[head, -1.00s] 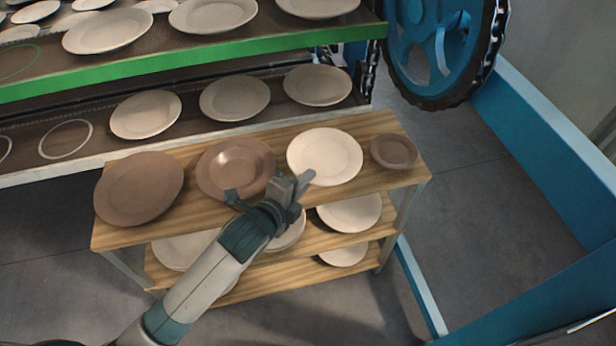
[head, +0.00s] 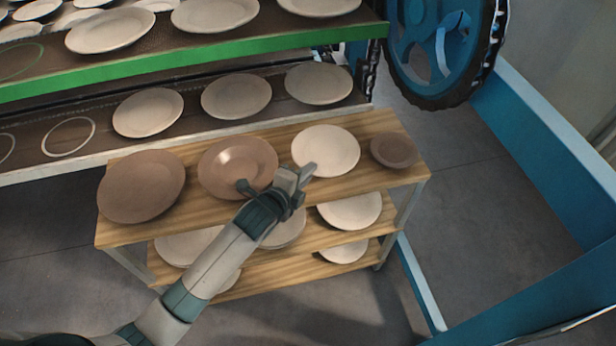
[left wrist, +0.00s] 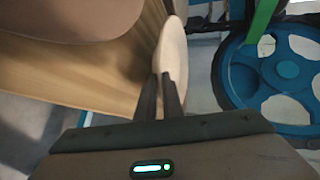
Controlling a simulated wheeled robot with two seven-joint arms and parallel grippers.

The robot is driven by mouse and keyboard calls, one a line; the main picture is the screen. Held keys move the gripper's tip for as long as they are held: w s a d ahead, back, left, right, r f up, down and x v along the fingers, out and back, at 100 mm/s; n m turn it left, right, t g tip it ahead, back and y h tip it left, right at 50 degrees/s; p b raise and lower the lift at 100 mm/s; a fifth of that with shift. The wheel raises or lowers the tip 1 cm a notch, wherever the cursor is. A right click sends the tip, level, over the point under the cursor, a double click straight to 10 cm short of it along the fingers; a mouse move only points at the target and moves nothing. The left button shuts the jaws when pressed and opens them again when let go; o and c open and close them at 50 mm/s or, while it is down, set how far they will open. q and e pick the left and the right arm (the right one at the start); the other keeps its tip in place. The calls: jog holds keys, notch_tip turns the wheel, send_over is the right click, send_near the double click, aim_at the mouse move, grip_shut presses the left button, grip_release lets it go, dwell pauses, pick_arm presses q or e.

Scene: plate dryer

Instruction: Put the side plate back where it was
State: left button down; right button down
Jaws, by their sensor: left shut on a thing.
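The side plate (head: 327,148) is a round cream plate at the wooden rack's top board, between a brown deep plate (head: 237,166) and a small brown dish (head: 394,150). My left gripper (head: 304,174) reaches in from the lower left and is shut on its near edge. In the left wrist view the side plate (left wrist: 173,48) shows edge-on between the two fingers (left wrist: 160,98). I cannot tell whether the plate touches the board or is held just above it. My right gripper is not in view.
A large brown plate (head: 141,187) lies at the left of the wooden rack (head: 255,203); more plates sit on its lower boards. Behind, the dryer's lower shelf (head: 28,158) holds several plates and empty white ring marks (head: 68,137). A blue wheel (head: 440,45) stands at right.

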pick_arm(q)
jog(key=shift+f, duration=1.2)
jog(key=c, duration=2.3)
grip_release()
jog(key=shift+f, duration=0.2)
jog(key=shift+o, duration=0.6)
jog(key=shift+s, duration=0.1)
jog(key=shift+r, duration=0.2)
jog(key=shift+s+a, duration=0.15)
jog(key=shift+s, duration=0.25)
jog(key=b+v, duration=0.1)
jog(key=v, duration=1)
